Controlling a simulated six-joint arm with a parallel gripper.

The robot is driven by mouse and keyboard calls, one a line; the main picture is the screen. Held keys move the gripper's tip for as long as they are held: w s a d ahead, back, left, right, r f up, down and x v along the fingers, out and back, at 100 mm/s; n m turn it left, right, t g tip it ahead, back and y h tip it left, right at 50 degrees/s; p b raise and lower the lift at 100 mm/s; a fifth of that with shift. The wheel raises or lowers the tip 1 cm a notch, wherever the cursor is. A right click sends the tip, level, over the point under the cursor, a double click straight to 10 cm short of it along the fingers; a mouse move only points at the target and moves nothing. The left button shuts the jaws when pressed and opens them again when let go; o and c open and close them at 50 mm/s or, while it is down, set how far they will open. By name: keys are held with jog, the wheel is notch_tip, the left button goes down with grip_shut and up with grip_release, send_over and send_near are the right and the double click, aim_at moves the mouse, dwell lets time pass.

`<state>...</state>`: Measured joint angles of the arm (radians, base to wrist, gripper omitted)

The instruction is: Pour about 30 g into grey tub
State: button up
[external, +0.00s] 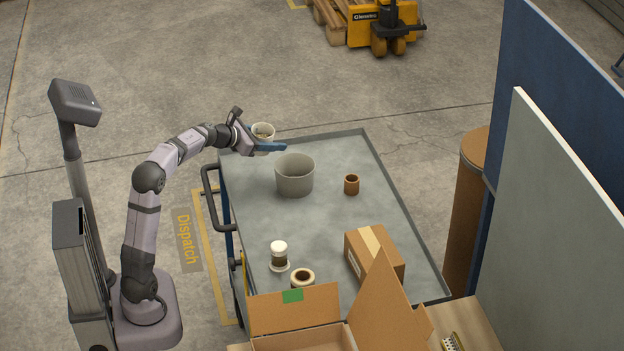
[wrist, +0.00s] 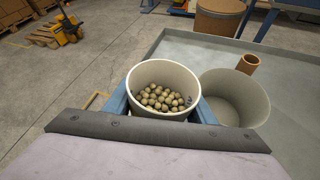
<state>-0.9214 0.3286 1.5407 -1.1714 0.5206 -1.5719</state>
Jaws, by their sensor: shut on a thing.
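The grey tub (external: 294,180) stands upright on the cart's top. It looks empty, and in the wrist view the tub (wrist: 240,92) is just right of my gripper. My gripper (external: 267,147) is shut on a cream cup (external: 263,130) and holds it above the cart's far left edge. In the wrist view my gripper's blue fingers (wrist: 162,108) clasp the cup (wrist: 135,76) from both sides. Several round brownish pellets (wrist: 160,98) lie inside the cup. The cup looks about upright and is apart from the tub.
A small brown cup (external: 351,185) stands right of the tub. A white-topped jar (external: 279,254), a tape roll (external: 303,278) and a taped carton (external: 373,253) are on the cart's near half. An open box (external: 295,322) stands in front. The cart top (external: 330,232) between is clear.

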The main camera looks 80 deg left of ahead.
jog(key=shift+w+d+r, duration=0.15)
jog(key=shift+r, duration=0.25)
jog(key=p, duration=0.1)
jog(key=r+p, duration=0.1)
jog(key=m+g+p, duration=0.1)
jog(key=shift+w+d+r+y, duration=0.25)
jog(key=shift+r+y, duration=0.05)
jog(key=shift+y, duration=0.1)
jog(key=m+g+y+p, duration=0.1)
jog(key=p, duration=0.6)
jog(key=d+m+g+y+p, duration=0.1)
jog(key=m+y+p, duration=0.1)
jog(key=p, duration=0.6)
jog(key=w+r+m+g+y+p, duration=0.1)
jog(key=m+p, duration=0.1)
jog(key=p, duration=0.5)
jog(key=shift+w+d+g, duration=0.1)
jog(key=shift+d+g, duration=0.1)
jog(key=shift+g, duration=0.1)
jog(key=shift+f+m+y+p, duration=0.2)
jog(key=shift+m+y+p, duration=0.25)
jog(key=shift+p, duration=0.5)
jog(key=shift+w+d+r+m+g+y+p, duration=0.15)
jog(key=shift+w+d+r+m+y+p, duration=0.15)
jog(key=shift+p, duration=0.3)
jog(key=shift+w+d+r+m+g+y+p, duration=0.15)
jog(key=shift+w+d+m+p, duration=0.1)
jog(key=shift+d+p, duration=0.25)
dwell(0.4)
